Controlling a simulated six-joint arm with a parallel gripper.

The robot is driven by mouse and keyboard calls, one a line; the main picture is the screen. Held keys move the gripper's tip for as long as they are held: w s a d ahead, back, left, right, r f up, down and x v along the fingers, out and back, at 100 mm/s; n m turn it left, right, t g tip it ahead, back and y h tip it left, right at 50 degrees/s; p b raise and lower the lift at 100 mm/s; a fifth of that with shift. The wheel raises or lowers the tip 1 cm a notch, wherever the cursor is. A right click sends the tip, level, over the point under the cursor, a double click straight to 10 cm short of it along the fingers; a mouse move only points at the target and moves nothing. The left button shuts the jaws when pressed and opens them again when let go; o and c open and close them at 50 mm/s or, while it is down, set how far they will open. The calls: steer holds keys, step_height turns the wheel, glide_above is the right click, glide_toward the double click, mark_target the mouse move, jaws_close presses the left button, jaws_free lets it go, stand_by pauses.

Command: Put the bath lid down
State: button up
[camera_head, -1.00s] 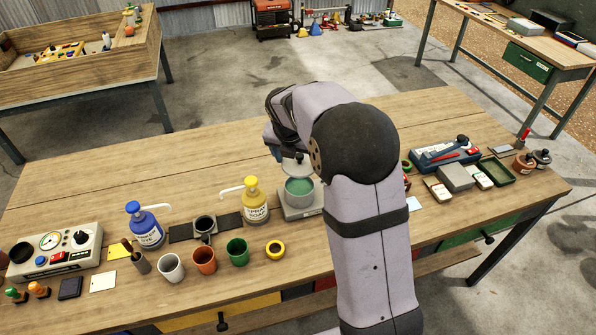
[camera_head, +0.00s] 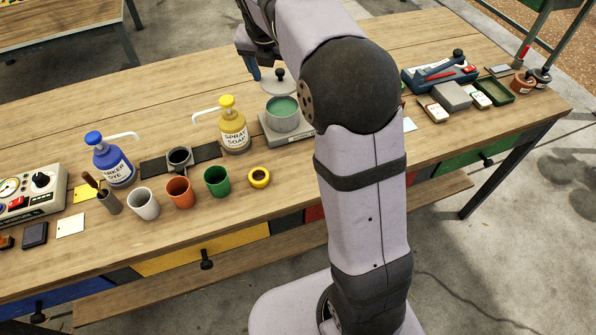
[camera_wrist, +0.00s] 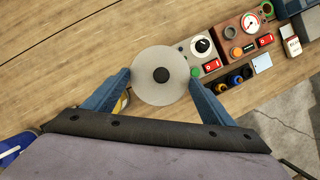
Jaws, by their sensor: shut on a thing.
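The bath lid (camera_head: 278,86) is a pale grey disc with a dark knob. It also fills the middle of the wrist view (camera_wrist: 145,88), between my two blue fingers. My gripper (camera_wrist: 161,88) is shut on the lid. In the head view, one blue finger shows at the lid's left; the rest of the gripper is hidden by my arm or out of frame. The bath (camera_head: 283,124) is a grey pot of green liquid on a grey base. The lid is apart from it, above its far side, and the green surface shows uncovered. The lid hides the bath in the wrist view.
A yellow soap bottle (camera_head: 234,138) stands just left of the bath. The bench behind is clear.

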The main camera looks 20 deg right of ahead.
steer(key=b, duration=0.5)
glide_above(298, 161)
steer(key=w+a, duration=0.1)
steer(key=w, duration=0.1)
step_height(298, 161, down, 4)
steer(key=s+f, duration=0.3)
steer(key=shift+s+d+f+b, duration=0.1)
steer(key=shift+f+b, duration=0.5)
steer(key=shift+f, duration=4.35)
steer(key=shift+f, duration=0.15)
steer(key=o, duration=1)
steer(key=shift+r, duration=0.5)
steer(key=p+v, duration=0.1)
steer(key=v, duration=1)
steer(key=shift+s+r, duration=0.15)
steer(key=shift+s, duration=0.05)
